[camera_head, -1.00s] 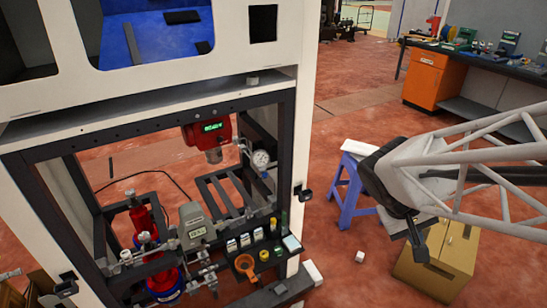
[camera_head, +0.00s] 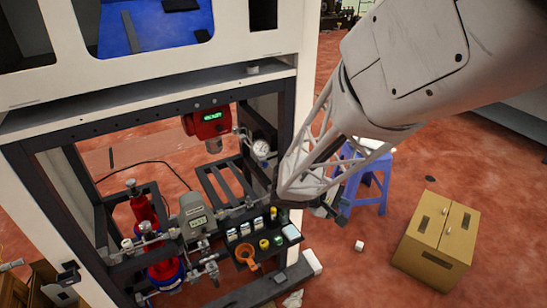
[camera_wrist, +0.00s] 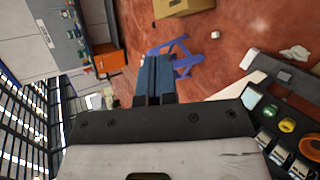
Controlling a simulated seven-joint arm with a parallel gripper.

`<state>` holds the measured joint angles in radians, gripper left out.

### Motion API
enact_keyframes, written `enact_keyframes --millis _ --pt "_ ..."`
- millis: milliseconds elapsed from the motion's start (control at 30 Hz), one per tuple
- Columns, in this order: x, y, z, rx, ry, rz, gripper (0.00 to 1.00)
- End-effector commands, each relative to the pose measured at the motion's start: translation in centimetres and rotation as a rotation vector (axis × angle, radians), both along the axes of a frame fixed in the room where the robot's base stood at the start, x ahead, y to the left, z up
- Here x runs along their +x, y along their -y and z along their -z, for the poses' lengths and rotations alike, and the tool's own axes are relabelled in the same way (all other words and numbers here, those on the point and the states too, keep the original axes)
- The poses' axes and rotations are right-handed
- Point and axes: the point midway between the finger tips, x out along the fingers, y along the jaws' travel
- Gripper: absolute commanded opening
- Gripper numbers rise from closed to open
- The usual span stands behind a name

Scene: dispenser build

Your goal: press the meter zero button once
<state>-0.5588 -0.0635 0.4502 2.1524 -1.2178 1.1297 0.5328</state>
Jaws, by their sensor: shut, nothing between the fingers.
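A red meter (camera_head: 212,122) with a lit green display hangs inside the frame in the head view. A grey box (camera_head: 196,222) with a small display stands lower, beside the red cylinder. I cannot make out a zero button on either one. My gripper (camera_head: 341,214) is at the right of the frame opening, outside it, to the right of both devices and apart from them. It is partly hidden behind my arm. In the wrist view my gripper (camera_wrist: 155,68) is shut and empty, pointing over the floor and the blue stool. Neither device is recognisable there.
A black tray (camera_head: 268,262) with small bottles and an orange funnel (camera_head: 246,257) sits at the frame's front right. A round gauge (camera_head: 261,148) is near the right post. A blue stool (camera_head: 372,180) and cardboard box (camera_head: 437,240) stand on the floor.

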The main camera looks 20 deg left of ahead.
Motion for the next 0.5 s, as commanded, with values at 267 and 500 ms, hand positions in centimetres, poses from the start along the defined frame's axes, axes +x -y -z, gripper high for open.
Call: enact_keyframes --millis 267,500 --pt "2.1 -6.3 4.3 -0.112 0.043 -0.189 0.0" --pt "3.0 -12.1 8.3 -0.189 0.088 -0.361 0.0"
